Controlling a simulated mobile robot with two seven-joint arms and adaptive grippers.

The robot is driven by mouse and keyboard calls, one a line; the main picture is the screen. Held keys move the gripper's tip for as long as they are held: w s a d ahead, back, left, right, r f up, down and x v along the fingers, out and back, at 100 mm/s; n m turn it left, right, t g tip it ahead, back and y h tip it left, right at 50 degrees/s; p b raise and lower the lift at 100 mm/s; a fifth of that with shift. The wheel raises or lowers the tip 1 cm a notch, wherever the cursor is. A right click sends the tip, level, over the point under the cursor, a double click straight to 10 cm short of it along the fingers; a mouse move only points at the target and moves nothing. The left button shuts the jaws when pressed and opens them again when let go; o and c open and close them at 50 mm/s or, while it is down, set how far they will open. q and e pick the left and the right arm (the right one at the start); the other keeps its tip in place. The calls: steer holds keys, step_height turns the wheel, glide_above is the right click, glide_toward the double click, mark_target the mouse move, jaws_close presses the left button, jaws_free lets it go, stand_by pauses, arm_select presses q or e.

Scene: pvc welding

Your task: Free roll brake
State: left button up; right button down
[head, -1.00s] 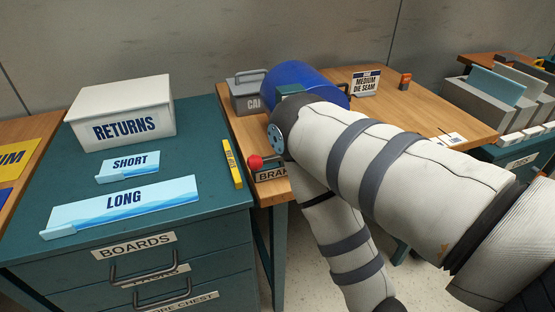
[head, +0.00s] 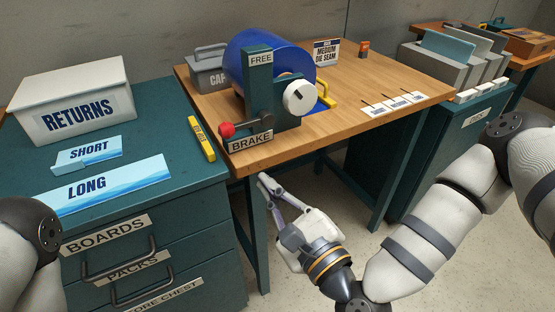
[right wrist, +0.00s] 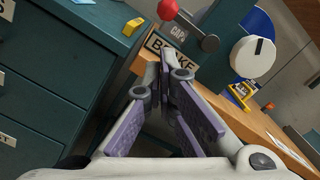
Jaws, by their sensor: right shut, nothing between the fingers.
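The blue roll (head: 245,60) sits in a dark green stand (head: 258,85) on the wooden table. The stand has a FREE label (head: 261,59) at the top and a BRAKE label (head: 250,141) at the bottom. The brake lever's red knob (head: 227,130) is low, beside the BRAKE label; it also shows in the right wrist view (right wrist: 167,9). A white dial (head: 299,97) is on the stand's right. My right gripper (head: 265,180) is shut and empty, below the table's front edge and apart from the lever. Only my left arm shows at the left; its gripper is out of view.
The wooden table's front edge (head: 330,133) lies above my right gripper. White cards (head: 393,103) lie at the table's right.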

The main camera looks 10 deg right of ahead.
mark_target(246, 124)
steer(key=shift+w+d+r, duration=0.1)
steer(key=shift+w+r, duration=0.05)
steer(key=shift+r, duration=0.05)
steer(key=x, duration=1)
